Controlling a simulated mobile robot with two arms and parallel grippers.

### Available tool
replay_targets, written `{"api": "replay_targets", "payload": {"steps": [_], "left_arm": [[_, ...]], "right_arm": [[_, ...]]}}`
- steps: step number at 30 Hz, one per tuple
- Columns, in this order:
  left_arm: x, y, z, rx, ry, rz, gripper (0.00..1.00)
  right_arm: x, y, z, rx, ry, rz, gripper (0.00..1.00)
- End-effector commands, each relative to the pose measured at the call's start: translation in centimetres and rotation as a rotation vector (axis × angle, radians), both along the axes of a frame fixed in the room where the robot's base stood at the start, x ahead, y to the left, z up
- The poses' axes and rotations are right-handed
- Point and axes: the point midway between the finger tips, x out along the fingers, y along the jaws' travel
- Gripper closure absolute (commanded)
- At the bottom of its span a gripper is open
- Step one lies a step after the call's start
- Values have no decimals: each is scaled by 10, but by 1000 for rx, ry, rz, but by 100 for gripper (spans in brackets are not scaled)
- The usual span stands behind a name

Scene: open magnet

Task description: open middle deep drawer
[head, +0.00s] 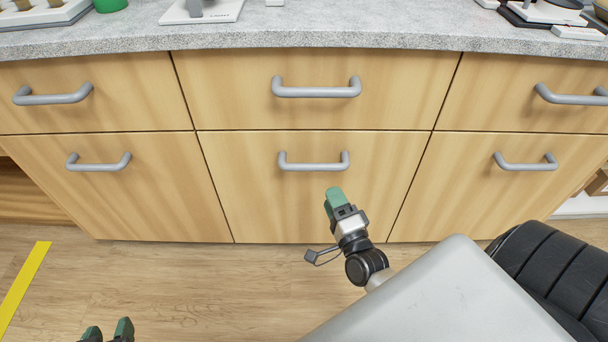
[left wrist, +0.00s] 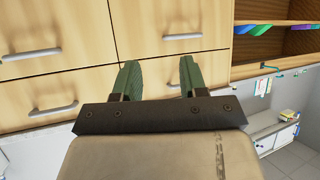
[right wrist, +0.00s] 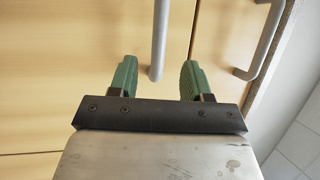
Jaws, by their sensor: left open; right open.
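The middle deep drawer (head: 320,205) is the lower wooden front in the centre column. It appears closed, flush with its neighbours. Its grey bar handle (head: 313,162) runs level near the top edge. My right gripper (head: 335,198) is open and empty, just below and slightly right of this handle in the head view. In the right wrist view the handle (right wrist: 159,40) appears as an upright bar between the green fingers (right wrist: 158,78); I cannot tell whether they touch. My left gripper (head: 107,332) is open and empty at the bottom left, well away from the drawer.
A shallow drawer (head: 316,115) with its own handle (head: 316,88) lies above. Similar drawers flank both sides. The grey countertop (head: 310,38) carries several items. Open shelves (left wrist: 275,45) show in the left wrist view.

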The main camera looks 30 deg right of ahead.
Motion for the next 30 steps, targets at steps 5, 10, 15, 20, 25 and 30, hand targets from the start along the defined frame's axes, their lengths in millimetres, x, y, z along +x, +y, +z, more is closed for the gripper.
{"api": "replay_targets", "payload": {"steps": [5,10,15,20,25,30], "left_arm": [[8,-4,8,-19,-83,-7,57],[16,-9,22,-47,-201,-14,57],[22,-13,35,-73,-306,-21,57],[24,-15,43,-88,-362,-25,57],[25,-15,45,-90,-375,-25,57],[25,-15,45,-90,-375,-25,57]], "right_arm": [[28,-4,6,0,-4,-1,52],[60,-9,11,-1,-3,-1,52],[86,-13,15,-3,0,-1,52],[98,-14,18,-4,3,0,52],[100,-15,19,-4,4,1,52],[100,-15,19,-4,4,0,55]]}}
